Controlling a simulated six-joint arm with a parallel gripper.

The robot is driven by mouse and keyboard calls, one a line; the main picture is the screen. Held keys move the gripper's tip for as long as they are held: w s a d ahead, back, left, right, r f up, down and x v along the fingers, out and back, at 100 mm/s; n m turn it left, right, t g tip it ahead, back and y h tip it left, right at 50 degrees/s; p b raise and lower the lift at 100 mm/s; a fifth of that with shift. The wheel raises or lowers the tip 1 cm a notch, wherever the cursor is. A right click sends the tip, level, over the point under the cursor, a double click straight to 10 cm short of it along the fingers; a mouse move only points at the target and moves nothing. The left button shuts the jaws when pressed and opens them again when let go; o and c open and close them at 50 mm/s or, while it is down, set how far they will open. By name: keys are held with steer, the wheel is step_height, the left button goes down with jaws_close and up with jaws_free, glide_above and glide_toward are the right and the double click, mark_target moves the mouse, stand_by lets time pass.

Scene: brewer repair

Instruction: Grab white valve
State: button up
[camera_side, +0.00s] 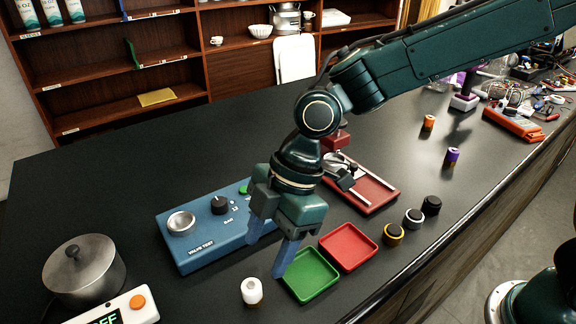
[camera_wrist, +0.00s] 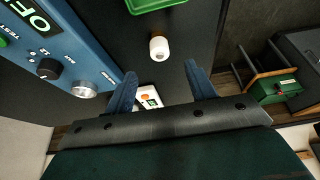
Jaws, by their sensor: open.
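The white valve (camera_side: 252,291) stands upright on the black table, left of the green tray, in the side view. It also shows in the wrist view (camera_wrist: 159,47) near the top middle, with a brown tip at its far end. My gripper (camera_side: 265,258) has its two blue fingers spread and empty. It hangs above the table between the blue valve test box and the green tray, behind and above the valve. In the wrist view the valve lies beyond the open fingertips (camera_wrist: 160,75), roughly between their lines, and nothing touches it.
The blue valve test box (camera_side: 190,262) stands left of my gripper. The green tray (camera_side: 312,277) and red tray (camera_side: 348,247) lie to the right. A metal pot (camera_side: 84,268) and a white scale-like device (camera_side: 125,308) stand at the left front. Several ringed black parts (camera_side: 412,218) stand right.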

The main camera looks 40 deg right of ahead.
mark_target(252, 285)
steer(key=shift+x, duration=2)
steer(key=shift+x, duration=2.55)
steer(key=shift+a, duration=0.1)
steer(key=shift+c, duration=0.4)
steer(key=c, duration=1.1)
